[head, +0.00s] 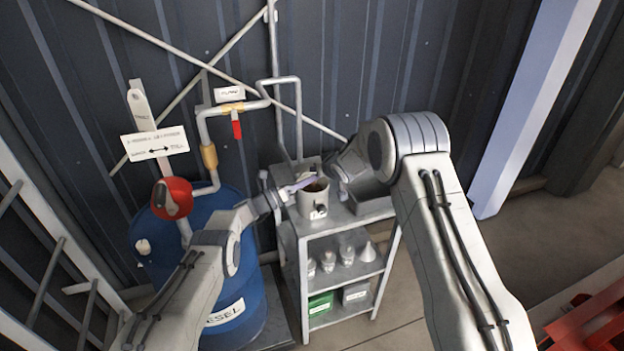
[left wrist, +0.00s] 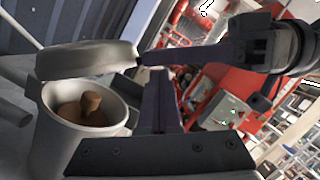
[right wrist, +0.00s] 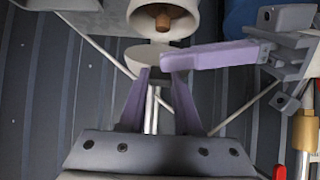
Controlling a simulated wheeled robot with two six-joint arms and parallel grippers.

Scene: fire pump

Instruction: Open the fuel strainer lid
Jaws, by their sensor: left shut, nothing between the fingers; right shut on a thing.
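The fuel strainer is a pale grey cylindrical pot (head: 313,203) on top of a metal stand. Its mouth is open in the left wrist view (left wrist: 75,118), with a brown knobbed part (left wrist: 91,103) inside. The round grey lid (left wrist: 88,60) is raised and tilted above the mouth; it also shows in the right wrist view (right wrist: 148,54). My right gripper (right wrist: 163,78) is shut on the lid's edge; its fingertips are hard to see in the head view. My left gripper (head: 306,183) is shut and empty beside the pot's rim, close to the lid.
The stand (head: 330,226) holds a grey tray (head: 370,203) and, below, funnels and boxes. A blue diesel drum (head: 215,300) with a red hand pump (head: 172,198) stands left. A pipe with a red-handled valve (head: 236,128) rises behind. A corrugated wall closes the back.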

